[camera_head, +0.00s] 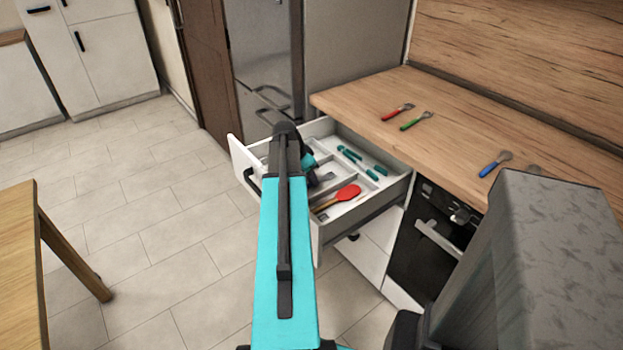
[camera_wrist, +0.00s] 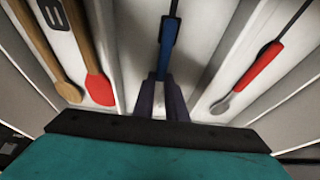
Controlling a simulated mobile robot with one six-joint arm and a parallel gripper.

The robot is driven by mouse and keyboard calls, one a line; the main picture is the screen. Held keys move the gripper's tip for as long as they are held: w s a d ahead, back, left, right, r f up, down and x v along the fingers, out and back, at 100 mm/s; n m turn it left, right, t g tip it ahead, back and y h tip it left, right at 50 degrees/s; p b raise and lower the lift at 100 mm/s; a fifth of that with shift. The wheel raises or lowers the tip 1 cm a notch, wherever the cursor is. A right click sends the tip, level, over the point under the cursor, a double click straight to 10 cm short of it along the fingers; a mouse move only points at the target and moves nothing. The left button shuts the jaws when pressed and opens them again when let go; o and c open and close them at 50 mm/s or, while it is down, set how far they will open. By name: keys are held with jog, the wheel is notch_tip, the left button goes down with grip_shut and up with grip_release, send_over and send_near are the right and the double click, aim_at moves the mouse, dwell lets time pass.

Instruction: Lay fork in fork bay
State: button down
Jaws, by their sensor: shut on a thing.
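A red-handled utensil (camera_wrist: 262,68) lies in the bay to the right. In the head view my arm hides most of the gripper and the fork.
A red spatula (camera_wrist: 98,82) and a wooden spoon (camera_wrist: 66,88) lie in the left bay. Teal-handled utensils (camera_head: 350,154) lie at the drawer's right. Red (camera_head: 397,112), green (camera_head: 415,121) and blue (camera_head: 494,164) handled utensils lie on the counter (camera_head: 455,125).

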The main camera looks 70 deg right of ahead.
jog(key=shift+f, duration=0.25)
jog(key=c, duration=1.8)
grip_release()
jog(key=shift+w+r, duration=0.1)
jog(key=shift+r, duration=0.25)
jog(key=v, duration=1.2)
